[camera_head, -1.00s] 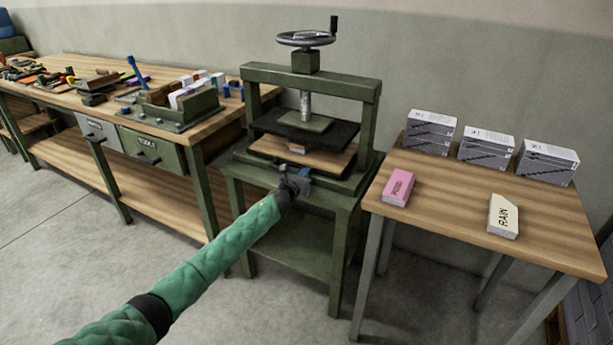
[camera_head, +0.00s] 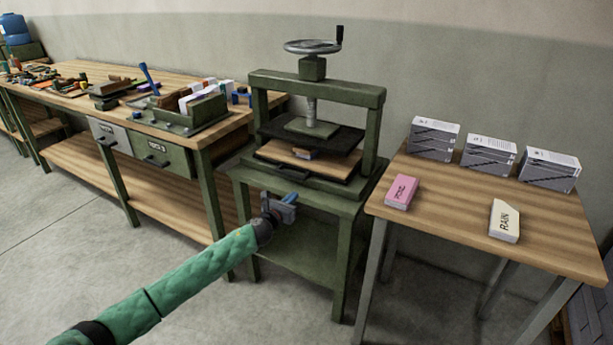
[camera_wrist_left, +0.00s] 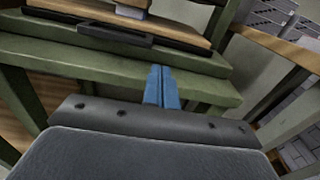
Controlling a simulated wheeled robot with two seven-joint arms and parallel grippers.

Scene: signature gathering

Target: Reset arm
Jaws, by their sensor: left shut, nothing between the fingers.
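My left arm, in a green quilted sleeve, comes in from the lower left in the head view. Its gripper (camera_head: 291,199) is in front of and below the bed of the green press (camera_head: 374,95), clear of it. The blue fingers are shut together with nothing between them, and they also show in the left wrist view (camera_wrist_left: 161,88). A small block (camera_head: 304,154) sits on the wooden board (camera_head: 335,162) in the press, under the raised dark plate. My right gripper is not in view.
A table (camera_head: 450,207) at the right bears a pink block (camera_head: 401,192), a cream block marked RAIN (camera_head: 504,221) and several grey-white stacks (camera_head: 488,152). A workbench (camera_head: 70,153) with tools stands at the left. Open floor lies in front.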

